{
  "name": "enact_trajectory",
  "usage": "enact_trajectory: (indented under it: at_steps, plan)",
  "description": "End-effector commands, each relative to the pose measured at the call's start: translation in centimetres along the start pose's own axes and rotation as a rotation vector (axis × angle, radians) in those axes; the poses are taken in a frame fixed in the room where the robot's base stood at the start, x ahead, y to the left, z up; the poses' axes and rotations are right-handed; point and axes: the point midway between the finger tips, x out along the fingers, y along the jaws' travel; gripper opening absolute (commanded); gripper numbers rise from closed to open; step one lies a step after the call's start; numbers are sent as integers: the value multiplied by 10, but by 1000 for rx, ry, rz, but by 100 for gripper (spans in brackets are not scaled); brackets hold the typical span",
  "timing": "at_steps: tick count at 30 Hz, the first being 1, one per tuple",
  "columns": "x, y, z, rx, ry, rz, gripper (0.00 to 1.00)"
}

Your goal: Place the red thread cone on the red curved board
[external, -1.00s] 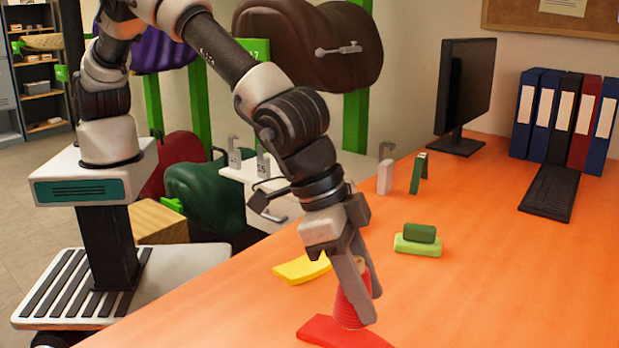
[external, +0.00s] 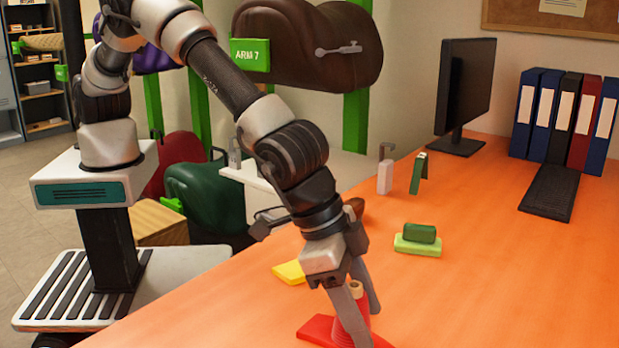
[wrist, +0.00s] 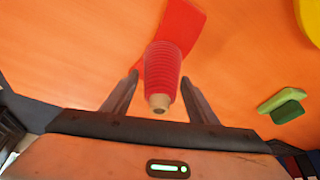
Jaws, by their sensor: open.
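The red thread cone (external: 364,303) has a ribbed red body and a tan tip. It appears to stand upright on the red curved board (external: 315,328) at the table's front edge. In the wrist view the cone (wrist: 163,65) overlaps the red board (wrist: 182,30). My gripper (external: 368,326) is open, with one finger on each side of the cone. In the wrist view a gap shows between the cone and each finger of my gripper (wrist: 160,77). The near finger hides part of the cone's base and the board.
A yellow board (external: 289,272) lies left of my gripper. A dark green piece (external: 420,233) rests on a light green board (external: 417,246) farther right. A monitor (external: 465,95), keyboard (external: 550,192) and binders (external: 560,115) stand at the back. The right of the table is clear.

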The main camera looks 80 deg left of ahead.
Motion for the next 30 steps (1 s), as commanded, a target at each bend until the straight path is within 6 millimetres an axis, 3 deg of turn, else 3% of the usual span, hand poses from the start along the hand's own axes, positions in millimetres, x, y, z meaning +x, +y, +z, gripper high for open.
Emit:
enact_trajectory:
  at_steps: [8,22,30]
  plan:
    - [-15,1,-2,0,1,1,53]
    - [-108,1,-2,0,2,2,53]
    - [-123,0,-1,0,0,-1,53]
